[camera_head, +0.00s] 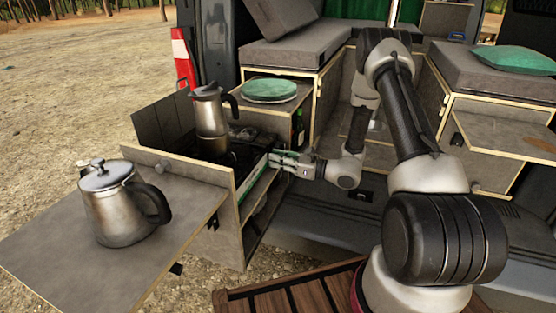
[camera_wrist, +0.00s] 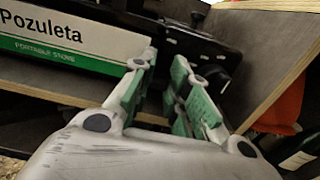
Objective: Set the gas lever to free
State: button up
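The portable stove (camera_head: 240,155) sits in the pull-out kitchen box, largely hidden by the moka pot and the box panels. In the wrist view its white and green side, lettered "Pozuleta" (camera_wrist: 75,45), is at the left. A black panel with small knob-like parts (camera_wrist: 205,45) lies beyond my fingers; I cannot tell for sure which part is the gas lever or how it is set. My gripper (camera_wrist: 163,68) has its green-padded fingers apart, with nothing seen between them. In the head view my gripper (camera_head: 276,160) is at the stove's right side, close to it.
A moka pot (camera_head: 211,118) stands over the stove. A metal kettle (camera_head: 122,203) stands on the fold-out board (camera_head: 70,255). Green plates (camera_head: 269,90) lie on the cabinet, with a dark bottle (camera_head: 299,128) below. A wooden panel edge (camera_wrist: 285,85) is close right of my fingers.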

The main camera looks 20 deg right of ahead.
aim_at(269, 149)
jog(key=shift+r, duration=1.65)
grip_shut()
jog(key=o, duration=0.9)
grip_release()
jog(key=shift+c, duration=0.2)
jog(key=v, duration=1.2)
